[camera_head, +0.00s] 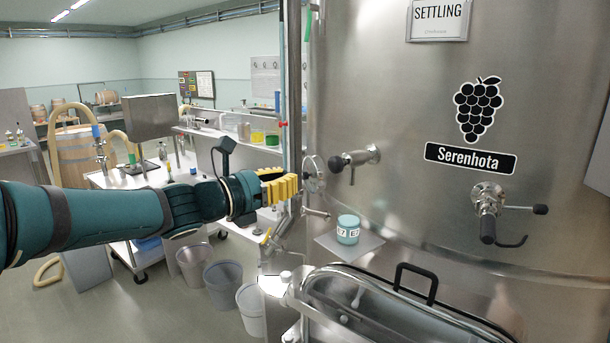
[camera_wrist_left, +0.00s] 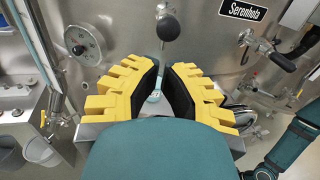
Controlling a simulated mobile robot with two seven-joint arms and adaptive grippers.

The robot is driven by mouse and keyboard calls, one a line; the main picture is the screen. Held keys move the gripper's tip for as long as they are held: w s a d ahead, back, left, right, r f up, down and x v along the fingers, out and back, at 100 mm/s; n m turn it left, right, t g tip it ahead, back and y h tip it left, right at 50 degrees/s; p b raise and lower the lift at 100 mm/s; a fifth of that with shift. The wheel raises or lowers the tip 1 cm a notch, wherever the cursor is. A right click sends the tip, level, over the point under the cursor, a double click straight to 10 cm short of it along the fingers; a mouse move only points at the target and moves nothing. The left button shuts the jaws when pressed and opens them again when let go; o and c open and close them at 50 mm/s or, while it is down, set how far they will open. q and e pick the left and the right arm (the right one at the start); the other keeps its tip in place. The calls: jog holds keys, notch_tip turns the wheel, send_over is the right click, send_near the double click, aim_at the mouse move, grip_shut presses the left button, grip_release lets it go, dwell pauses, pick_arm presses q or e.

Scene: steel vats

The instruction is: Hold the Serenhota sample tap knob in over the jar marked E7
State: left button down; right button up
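The Serenhota sample tap (camera_head: 360,157) juts from the steel vat and ends in a round black knob (camera_head: 336,163). The knob also shows in the left wrist view (camera_wrist_left: 168,28), beyond my fingertips. The small teal-lidded jar (camera_head: 348,229) has white labels that seem to read E7. It stands on a steel shelf (camera_head: 373,247) below the knob. In the left wrist view the jar (camera_wrist_left: 155,96) is partly hidden between my fingers. My left gripper (camera_head: 292,186) has yellow fingers with black pads, parted and empty, left of the knob and apart from it. My right gripper is out of view.
A larger valve (camera_head: 488,210) with black handles is at right. An oval hatch (camera_head: 400,305) lies below the shelf. Bins (camera_head: 222,283) and white carts stand at left.

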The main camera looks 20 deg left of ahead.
pick_arm(q)
jog(key=shift+v, duration=1.5)
jog(key=shift+r, duration=0.1)
jog(key=s+d+f+m+g+y, duration=0.25)
jog(key=f+m+g, duration=0.25)
jog(key=f, duration=1.2)
jog(key=s+d+f+m+g+y, duration=0.1)
jog(key=d+f+m+g+y, duration=0.3)
jog(key=f, duration=1.3)
jog(key=s+d+f+m+g, duration=0.2)
jog(key=s+d+f+m, duration=0.1)
jog(key=s+f+m, duration=0.4)
jog(key=s+d+f+m+g, duration=0.2)
jog(key=s+f+m, duration=0.5)
jog(key=f+m, duration=0.4)
notch_tip(320, 180, down, 3)
jog(key=shift+s+d, duration=0.3)
jog(key=shift+d, duration=0.25)
